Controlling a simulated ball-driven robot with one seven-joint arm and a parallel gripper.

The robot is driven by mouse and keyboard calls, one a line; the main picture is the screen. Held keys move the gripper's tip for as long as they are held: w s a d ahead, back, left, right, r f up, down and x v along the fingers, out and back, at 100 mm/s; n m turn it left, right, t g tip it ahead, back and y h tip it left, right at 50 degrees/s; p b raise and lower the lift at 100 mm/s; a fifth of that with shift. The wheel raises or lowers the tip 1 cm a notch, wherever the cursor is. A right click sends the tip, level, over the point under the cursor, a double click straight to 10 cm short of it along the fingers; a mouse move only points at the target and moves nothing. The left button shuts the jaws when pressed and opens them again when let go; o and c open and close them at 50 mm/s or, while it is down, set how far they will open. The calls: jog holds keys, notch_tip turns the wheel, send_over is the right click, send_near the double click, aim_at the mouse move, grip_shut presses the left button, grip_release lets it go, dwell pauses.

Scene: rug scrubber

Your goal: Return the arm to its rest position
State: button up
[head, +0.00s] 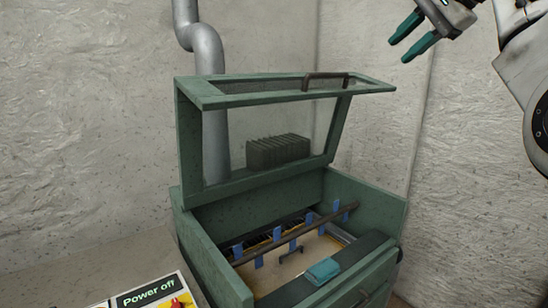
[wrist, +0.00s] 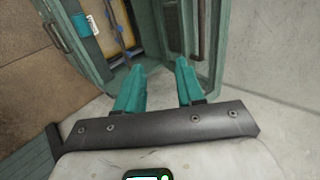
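My gripper (head: 408,36) is at the top right of the head view, raised above and to the right of the green machine (head: 215,270). Its two teal fingers are apart with nothing between them. In the wrist view the gripper (wrist: 160,82) also shows spread fingers, with the machine beyond them. My arm comes in from the right edge of the head view, and part of it is cut off by the frame.
The machine's windowed lid (head: 190,130) stands open. A grey pipe (head: 206,50) runs behind. A "Power off" sign (head: 150,292) lies front left. Pale walls stand close behind.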

notch_tip(320, 180, down, 15)
jog(key=w+d+h, duration=0.1)
jog(key=w+d, duration=0.1)
jog(key=w, duration=0.1)
jog(key=s+f+n+g+h, duration=0.1)
jog(key=s+f, duration=0.2)
jog(key=f, duration=0.8)
jog(key=s+f+n+g, duration=0.1)
jog(key=s+f+n, duration=0.15)
jog(key=f, duration=0.95)
jog(key=s+f+g+h, duration=0.1)
jog(key=s+f, duration=0.3)
jog(key=f, duration=0.7)
jog(key=s+f+n+g+h, duration=0.1)
jog(key=s+f+n+g, duration=0.15)
jog(key=s+f, duration=1.6)
jog(key=s+f+n+g+h, duration=0.1)
jog(key=s+n, duration=0.3)
jog(key=s, duration=2.2)
jog(key=shift+s+a+f+h, duration=0.2)
jog(key=shift+f+h, duration=0.2)
jog(key=shift+f, duration=0.45)
